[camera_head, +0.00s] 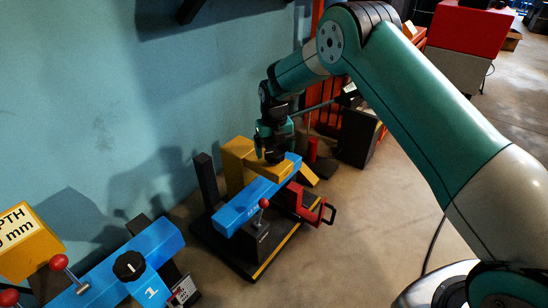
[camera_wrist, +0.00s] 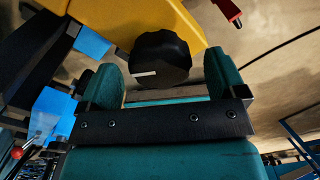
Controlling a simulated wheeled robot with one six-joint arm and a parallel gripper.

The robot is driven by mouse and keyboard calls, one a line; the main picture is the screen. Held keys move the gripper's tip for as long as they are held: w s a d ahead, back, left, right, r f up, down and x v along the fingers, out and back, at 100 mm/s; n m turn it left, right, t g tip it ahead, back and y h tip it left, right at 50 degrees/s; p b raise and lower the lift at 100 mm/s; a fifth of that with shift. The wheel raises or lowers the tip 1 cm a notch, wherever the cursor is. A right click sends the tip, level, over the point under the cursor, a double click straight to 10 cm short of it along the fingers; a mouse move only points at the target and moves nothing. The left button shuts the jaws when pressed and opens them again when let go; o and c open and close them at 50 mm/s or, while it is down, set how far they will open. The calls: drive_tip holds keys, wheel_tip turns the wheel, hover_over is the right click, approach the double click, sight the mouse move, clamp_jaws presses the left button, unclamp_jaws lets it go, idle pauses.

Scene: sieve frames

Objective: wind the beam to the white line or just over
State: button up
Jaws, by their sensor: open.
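A blue beam (camera_head: 236,211) lies across the dark-based machine in the middle of the head view. A yellow part (camera_head: 240,155) stands at its far end. A black round knob (camera_wrist: 160,58) sits beside the yellow surface in the wrist view. The knob has a short white mark on its face, pointing left. My gripper (camera_wrist: 163,78) is open, with one finger on each side of the knob's near part; I cannot tell if they touch it. In the head view my gripper (camera_head: 273,150) points down over the knob. I cannot make out a white line on the beam.
A second blue beam (camera_head: 155,244) with a black knob (camera_head: 129,265) and red-ended levers stands front left, by a yellow depth block (camera_head: 27,243). A red handle (camera_head: 325,211) sticks out right of the middle machine. The blue wall (camera_head: 90,100) is close behind.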

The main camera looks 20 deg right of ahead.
drive_tip(key=shift+f, duration=0.6)
drive_tip(key=c, duration=0.9)
drive_tip(key=shift+r+p, duration=0.1)
drive_tip(key=shift+p, duration=0.2)
